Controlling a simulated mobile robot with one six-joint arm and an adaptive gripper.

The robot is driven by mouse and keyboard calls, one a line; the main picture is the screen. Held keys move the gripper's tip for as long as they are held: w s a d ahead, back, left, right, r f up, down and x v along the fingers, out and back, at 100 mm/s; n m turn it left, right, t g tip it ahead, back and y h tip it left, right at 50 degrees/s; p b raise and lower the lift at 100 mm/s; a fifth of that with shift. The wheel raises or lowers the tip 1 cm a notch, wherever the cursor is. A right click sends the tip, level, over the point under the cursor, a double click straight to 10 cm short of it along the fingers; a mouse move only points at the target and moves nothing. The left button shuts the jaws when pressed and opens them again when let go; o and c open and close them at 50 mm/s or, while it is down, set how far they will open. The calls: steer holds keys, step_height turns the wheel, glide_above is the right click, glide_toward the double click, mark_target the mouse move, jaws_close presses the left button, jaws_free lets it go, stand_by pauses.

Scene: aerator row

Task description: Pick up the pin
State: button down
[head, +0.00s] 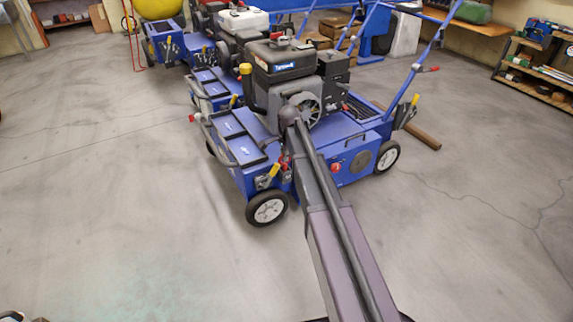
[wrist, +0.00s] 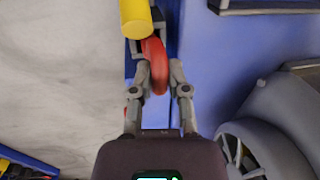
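In the wrist view, my gripper (wrist: 160,66) points at the blue machine, with its two fingers apart. A curved red piece (wrist: 155,65) sits between the fingertips, below the end of a yellow cylinder (wrist: 136,18). A slim gap shows beside the red piece on the right; contact on the left is unclear. I cannot tell whether this red piece is the pin. In the head view, my arm reaches to the nearest blue aerator (head: 360,150), and my gripper is hidden there.
The aerator carries a black engine (head: 283,62), white-hubbed wheels (head: 267,208) and black trays. More machines stand in a row behind it. A brown bar (head: 422,136) lies on the floor to the right. Shelves (head: 540,75) stand far right. The grey floor around is mostly clear.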

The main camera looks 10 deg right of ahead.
steer(key=shift+r, duration=0.15)
stand_by(0.4)
step_height(320, 180, up, 18)
steer(key=p, duration=1.8)
steer(key=shift+r, duration=0.1)
stand_by(0.4)
steer(key=shift+s+d, duration=0.1)
